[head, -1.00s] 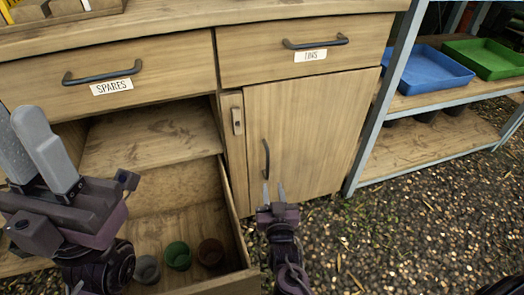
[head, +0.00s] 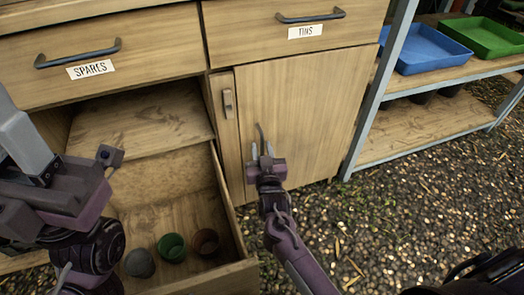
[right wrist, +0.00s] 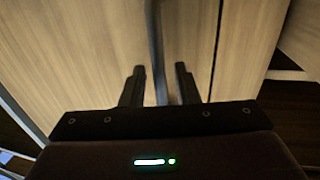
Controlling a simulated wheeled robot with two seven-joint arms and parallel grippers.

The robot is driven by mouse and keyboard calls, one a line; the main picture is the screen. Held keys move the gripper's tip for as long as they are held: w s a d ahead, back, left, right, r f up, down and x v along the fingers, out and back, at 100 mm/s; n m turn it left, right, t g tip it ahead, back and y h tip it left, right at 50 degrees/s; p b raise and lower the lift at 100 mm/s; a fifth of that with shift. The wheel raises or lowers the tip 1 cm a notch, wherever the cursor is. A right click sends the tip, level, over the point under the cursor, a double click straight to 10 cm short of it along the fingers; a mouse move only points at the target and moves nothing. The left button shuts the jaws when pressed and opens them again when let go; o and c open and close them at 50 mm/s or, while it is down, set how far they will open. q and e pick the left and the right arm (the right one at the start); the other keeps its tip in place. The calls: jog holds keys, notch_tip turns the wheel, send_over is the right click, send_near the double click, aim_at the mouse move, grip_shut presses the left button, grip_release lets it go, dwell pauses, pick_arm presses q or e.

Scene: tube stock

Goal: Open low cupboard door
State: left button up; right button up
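The low cupboard door (head: 315,115) is a shut wooden panel under the TINS drawer. Its dark upright bar handle (head: 261,134) is near its left edge. My right gripper (head: 262,152) is at this handle. In the right wrist view the handle (right wrist: 154,45) runs between the two spread fingers (right wrist: 160,82), with a gap visible on each side. The right gripper is open around it, not closed on it. My left gripper (head: 22,140) is at the left edge, partly cut off, and its opening cannot be judged.
A low drawer (head: 238,225) stands pulled out left of the door, with several small pots inside. A small latch (head: 228,102) is on the post beside the door. A metal shelf unit (head: 378,100) with blue and green trays stands right. Gravel floor in front is clear.

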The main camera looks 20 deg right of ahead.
grip_shut()
jog(key=shift+s, duration=0.1)
